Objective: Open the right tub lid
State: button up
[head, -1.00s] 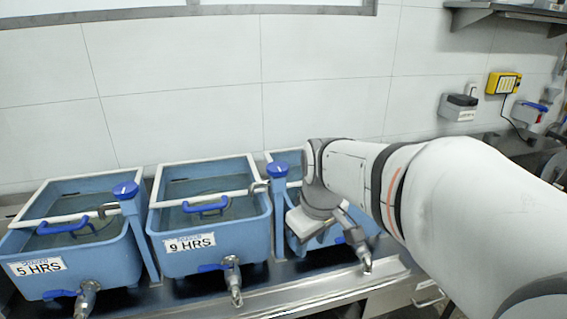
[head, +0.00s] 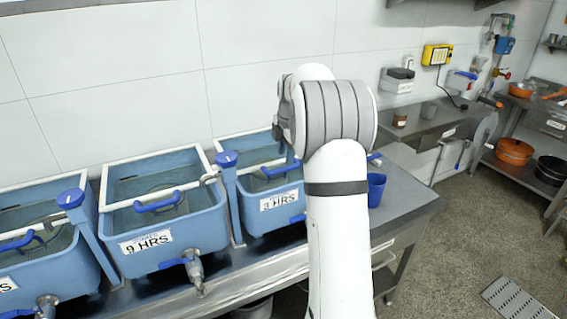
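The right tub (head: 250,216) is blue with a "3 HRS" label and stands on the metal counter. Its clear lid, with a blue handle (head: 280,169), lies across the top and looks closed. My arm stands in front of the tub's right side and hides part of the tub and lid. The arm's upper end is level with the tub's back edge and the wall. My gripper is hidden behind the arm, so I cannot see its fingers or whether it touches anything.
The "9 HRS" tub (head: 176,239) and another blue tub (head: 50,266) stand to the left. A blue cup (head: 376,190) is on the counter right of my arm. A side counter (head: 440,122) and a rack with orange pans (head: 515,151) are farther right. The floor there is mostly open.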

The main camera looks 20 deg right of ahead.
aim_at(284, 168)
jog(key=f, duration=0.2)
jog(key=w+f, duration=0.1)
jog(key=f, duration=0.1)
jog(key=shift+f, duration=0.4)
grip_shut()
jog(key=shift+r, duration=0.1)
